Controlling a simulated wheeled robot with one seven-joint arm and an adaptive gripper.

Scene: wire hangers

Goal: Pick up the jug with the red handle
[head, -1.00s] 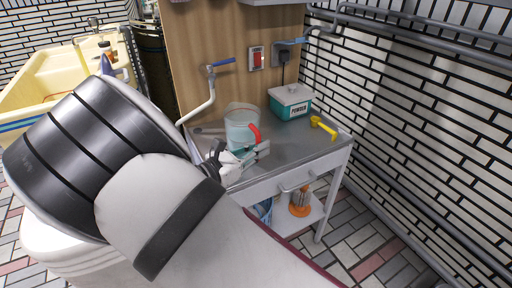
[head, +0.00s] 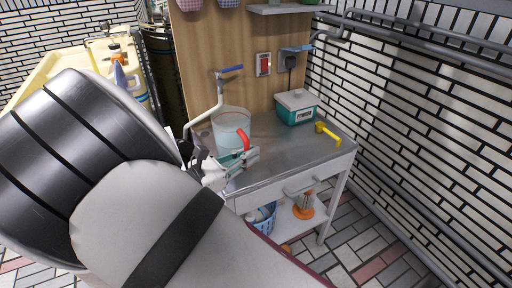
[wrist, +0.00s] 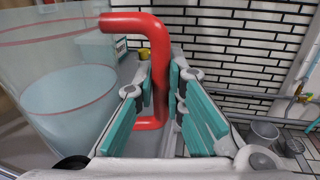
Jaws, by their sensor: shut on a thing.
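The clear jug (head: 231,124) with a red handle (head: 243,139) is at the left part of the metal worktop (head: 285,150), upright, with pale liquid inside. In the wrist view the jug (wrist: 60,95) fills the left side. Its red handle (wrist: 158,50) runs down between the teal finger pads. My gripper (head: 243,158) is shut on the handle, with pads on both sides of it; it also shows in the wrist view (wrist: 166,95). My arm and gripper hide the jug's base, so I cannot tell whether it touches the worktop.
A teal box with a white lid (head: 296,107) stands behind right of the jug. A yellow tool (head: 327,133) lies near the right edge. A tap with a blue lever (head: 229,69) rises behind the jug. A blue basket (head: 262,217) and an orange-based item (head: 303,206) sit on the lower shelf.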

